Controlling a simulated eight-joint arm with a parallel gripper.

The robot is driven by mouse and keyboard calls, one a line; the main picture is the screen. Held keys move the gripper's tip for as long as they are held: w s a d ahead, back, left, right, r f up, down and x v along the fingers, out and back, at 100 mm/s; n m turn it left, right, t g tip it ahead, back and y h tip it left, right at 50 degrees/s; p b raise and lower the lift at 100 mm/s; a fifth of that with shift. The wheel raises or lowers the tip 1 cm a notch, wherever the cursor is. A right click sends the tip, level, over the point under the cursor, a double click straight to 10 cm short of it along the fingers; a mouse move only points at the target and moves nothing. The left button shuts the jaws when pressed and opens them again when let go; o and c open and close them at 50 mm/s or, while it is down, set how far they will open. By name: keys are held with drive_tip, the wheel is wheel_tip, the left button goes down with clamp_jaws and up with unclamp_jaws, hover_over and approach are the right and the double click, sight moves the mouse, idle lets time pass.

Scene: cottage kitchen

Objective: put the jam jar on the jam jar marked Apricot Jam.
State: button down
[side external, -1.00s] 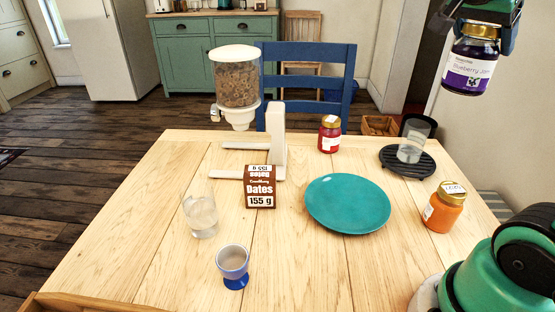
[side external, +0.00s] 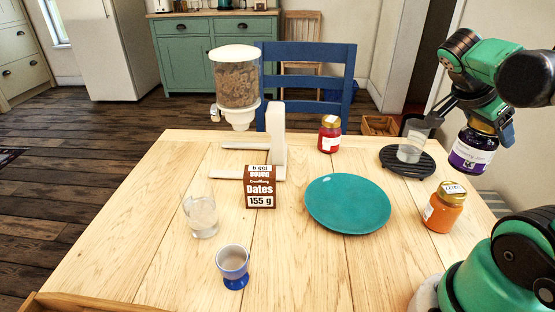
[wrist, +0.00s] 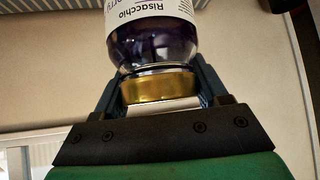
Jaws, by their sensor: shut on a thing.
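My gripper (side external: 483,120) is shut on a dark purple jam jar (side external: 472,152), its label reading Blueberry. I hold it by its lid, upright, at the right edge of the table, in the air. In the wrist view the jar (wrist: 152,42) shows with its gold lid (wrist: 158,88) between the fingers. An orange jam jar (side external: 441,212) with a gold lid stands on the table below and to the left of the held jar; its label is too small to read. A red jam jar (side external: 329,138) with a gold lid stands at the back of the table.
A black trivet (side external: 398,169) with a clear glass (side external: 411,146) is left of the held jar. A teal plate (side external: 347,222) lies left of the orange jar. A Dates box (side external: 260,187), a glass (side external: 201,217), a blue-footed cup (side external: 233,264) and a cereal dispenser (side external: 237,88) stand farther left.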

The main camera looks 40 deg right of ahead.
sight(476, 153)
drive_tip(key=shift+f, duration=2.5)
drive_tip(key=shift+c, duration=0.2)
unclamp_jaws()
drive_tip(key=shift+f, duration=0.1)
drive_tip(key=v, duration=1.2)
drive_tip(key=w+a+f+n+t+y, duration=0.8)
drive_tip(key=w+a+n+t, duration=0.3)
drive_tip(key=n, duration=1.2)
drive_tip(key=shift+w+a+f, duration=0.15)
drive_tip(key=shift+a+f, duration=0.3)
drive_tip(key=shift+f, duration=0.05)
